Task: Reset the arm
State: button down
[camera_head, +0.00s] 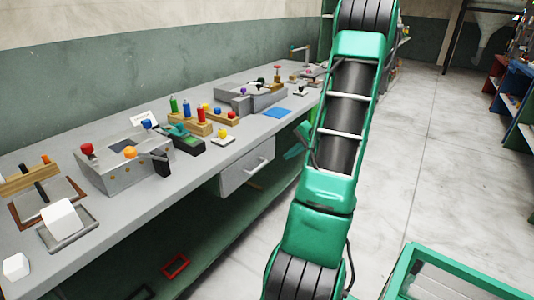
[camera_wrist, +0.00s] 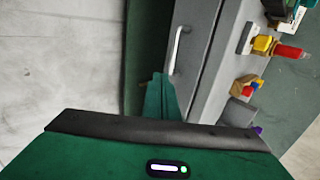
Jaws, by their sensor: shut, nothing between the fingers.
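My arm, green with black ribbed joints, rises from the bottom middle of the head view and runs up out of the top edge, in front of the bench's right end. My gripper (camera_wrist: 158,84) shows in the wrist view as a green shape pointing toward the bench's drawer front; it is shut and empty. In the head view a green part of it (camera_head: 298,142) shows beside the arm, near the bench's front edge; the rest is hidden behind the arm. I cannot tell whether it touches the bench.
A long grey bench (camera_head: 95,240) runs along the left wall, with a drawer (camera_head: 247,168) under it. On it are a grey box with coloured knobs (camera_head: 115,170), a white block (camera_head: 62,220) and a blue mat (camera_head: 277,112).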

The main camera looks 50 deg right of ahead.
jog(key=s+a+r+n+g, duration=0.1)
jog(key=a+r+n+g, duration=0.2)
jog(key=a, duration=0.7)
jog(key=s+a+r+n+g, duration=0.1)
jog(key=a+r+n+g, duration=0.3)
jog(key=a, duration=0.6)
jog(key=s+a+r+n, duration=0.1)
jog(key=s+a+r, duration=0.1)
jog(key=s+a, duration=0.5)
jog(key=s+a+r+n+g, duration=0.1)
jog(key=s+a+r+n, duration=0.1)
jog(key=s+a, duration=0.5)
jog(key=shift+s+a+r+n, duration=0.3)
jog(key=shift+s+a+r, duration=0.1)
jog(key=shift+s, duration=0.75)
jog(key=shift+w+f+h, duration=0.3)
jog(key=shift+w, duration=0.35)
